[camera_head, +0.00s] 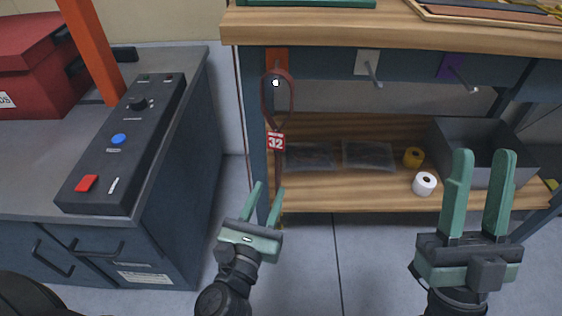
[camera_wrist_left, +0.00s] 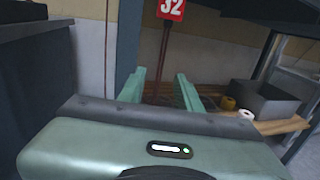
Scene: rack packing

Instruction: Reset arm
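My left gripper (camera_head: 266,205) is open and empty, low in front of the shelf unit in the head view. Its two green fingers also show in the left wrist view (camera_wrist_left: 160,90), spread apart. My right gripper (camera_head: 482,193) is at the right of the head view, its green fingers upright and apart with nothing between them. A dark red looped strap (camera_head: 277,97) with a red tag marked 32 (camera_head: 276,142) hangs from a hook at the orange patch. The tag also shows in the left wrist view (camera_wrist_left: 171,9), above and beyond the left fingers.
A wooden shelf (camera_head: 330,198) holds a grey bin (camera_head: 465,143), a yellow roll (camera_head: 413,157), a white roll (camera_head: 424,183) and two clear flat packs. A counter with a control panel (camera_head: 125,140) and a red box (camera_head: 38,65) stands at left. Empty hooks (camera_head: 374,75) line the rail.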

